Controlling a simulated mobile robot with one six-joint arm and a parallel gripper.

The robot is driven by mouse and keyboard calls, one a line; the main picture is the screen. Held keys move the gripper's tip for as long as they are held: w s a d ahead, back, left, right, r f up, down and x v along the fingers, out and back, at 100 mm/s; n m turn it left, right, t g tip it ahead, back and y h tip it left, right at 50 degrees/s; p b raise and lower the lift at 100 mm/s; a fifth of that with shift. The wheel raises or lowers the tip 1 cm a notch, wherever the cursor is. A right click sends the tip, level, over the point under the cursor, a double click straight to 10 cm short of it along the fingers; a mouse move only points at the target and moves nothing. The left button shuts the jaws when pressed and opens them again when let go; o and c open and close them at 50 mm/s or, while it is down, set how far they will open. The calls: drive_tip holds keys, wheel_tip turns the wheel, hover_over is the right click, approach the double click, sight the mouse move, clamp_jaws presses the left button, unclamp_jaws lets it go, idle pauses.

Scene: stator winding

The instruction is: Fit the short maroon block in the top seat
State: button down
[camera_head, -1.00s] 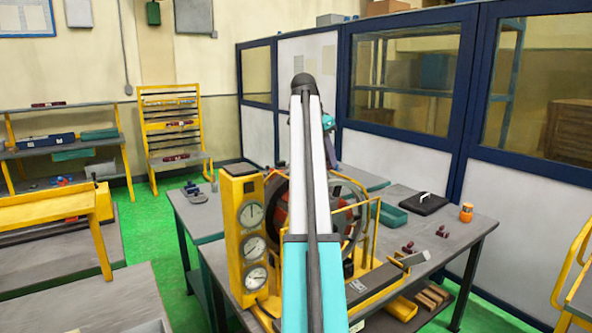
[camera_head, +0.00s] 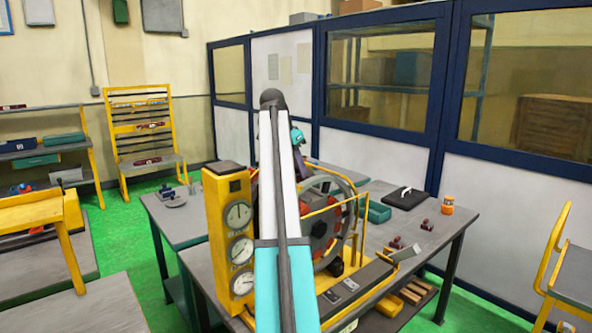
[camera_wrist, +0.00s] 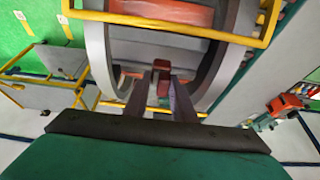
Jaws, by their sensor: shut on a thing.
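My gripper (camera_wrist: 162,88) is shut on a small maroon block (camera_wrist: 162,68), which shows between the fingertips in the wrist view. Behind it is the grey stator ring (camera_wrist: 97,50) with orange-red segments inside. In the head view the ring (camera_head: 352,205) stands upright on the grey table, partly covered by my arm. The top seat is not clearly visible, and I cannot tell whether the block touches the ring.
A yellow panel with several gauges (camera_head: 228,225) stands left of the ring. Yellow rails (camera_head: 318,212) run in front of it. Loose maroon blocks (camera_head: 427,225), an orange jar (camera_head: 448,204) and a black case (camera_head: 404,198) are on the table's right.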

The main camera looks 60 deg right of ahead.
sight(298, 177)
drive_tip(key=shift+f, duration=0.2)
drive_tip(key=shift+f+b, duration=0.65)
drive_tip(key=shift+f, duration=0.5)
drive_tip(key=shift+f, duration=0.35)
idle(0.7)
drive_tip(key=c, duration=1.4)
unclamp_jaws()
drive_tip(key=shift+b+v, duration=0.3)
drive_tip(key=shift+v, duration=0.45)
drive_tip(key=p+v, duration=0.2)
drive_tip(key=v, duration=1)
drive_tip(key=shift+p, duration=0.3)
